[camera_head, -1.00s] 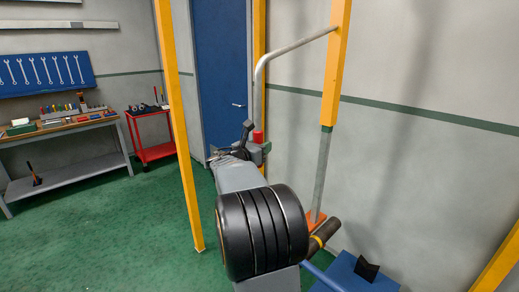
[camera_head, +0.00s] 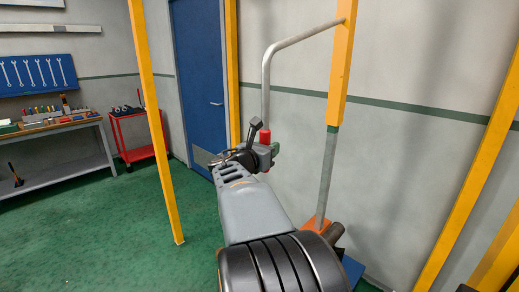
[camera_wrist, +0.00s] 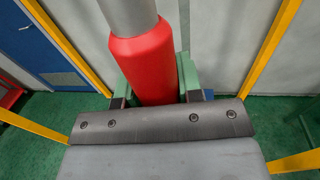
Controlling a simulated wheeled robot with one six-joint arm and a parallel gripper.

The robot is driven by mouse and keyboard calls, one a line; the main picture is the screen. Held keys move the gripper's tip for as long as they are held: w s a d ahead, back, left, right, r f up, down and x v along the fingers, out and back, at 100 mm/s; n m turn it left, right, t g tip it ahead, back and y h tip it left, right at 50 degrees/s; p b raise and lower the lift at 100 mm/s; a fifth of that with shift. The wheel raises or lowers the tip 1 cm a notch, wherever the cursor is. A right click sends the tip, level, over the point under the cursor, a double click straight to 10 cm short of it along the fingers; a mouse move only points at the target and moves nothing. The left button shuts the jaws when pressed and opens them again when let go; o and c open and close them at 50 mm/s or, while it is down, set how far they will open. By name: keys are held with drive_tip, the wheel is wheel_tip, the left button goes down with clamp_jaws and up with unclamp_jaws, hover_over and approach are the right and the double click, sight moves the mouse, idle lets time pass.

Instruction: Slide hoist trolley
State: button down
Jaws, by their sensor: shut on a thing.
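A grey bent bar (camera_head: 300,40) runs from a yellow upright column (camera_head: 340,75) and turns down to a red grip (camera_head: 265,137). The column continues below as a grey tube (camera_head: 327,175) with an orange part (camera_head: 317,225) at its lower end, partly hidden by my arm. My gripper (camera_head: 262,150) is shut around the red grip. In the wrist view the red grip (camera_wrist: 143,62) stands nearly upright between the green fingers of my gripper (camera_wrist: 150,85). The column's top and any trolley or rail above are out of view.
A slim yellow post (camera_head: 152,120) stands at the left, another (camera_head: 232,70) beside the blue door (camera_head: 197,80), and a slanting one (camera_head: 470,190) at the right. A workbench (camera_head: 55,128) and red cart (camera_head: 137,135) stand at the far left. Green floor is clear between them.

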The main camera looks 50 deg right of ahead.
drive_tip(key=shift+s+a+b, duration=0.15)
drive_tip(key=shift+s+b, duration=0.25)
drive_tip(key=shift+s, duration=1.6)
drive_tip(key=c, duration=0.8)
unclamp_jaws()
drive_tip(key=a, duration=0.4)
drive_tip(key=a+b, duration=0.1)
drive_tip(key=a, duration=0.4)
drive_tip(key=s+a, duration=0.1)
drive_tip(key=a, duration=0.3)
drive_tip(key=shift+s+a, duration=0.1)
drive_tip(key=shift+a, duration=0.3)
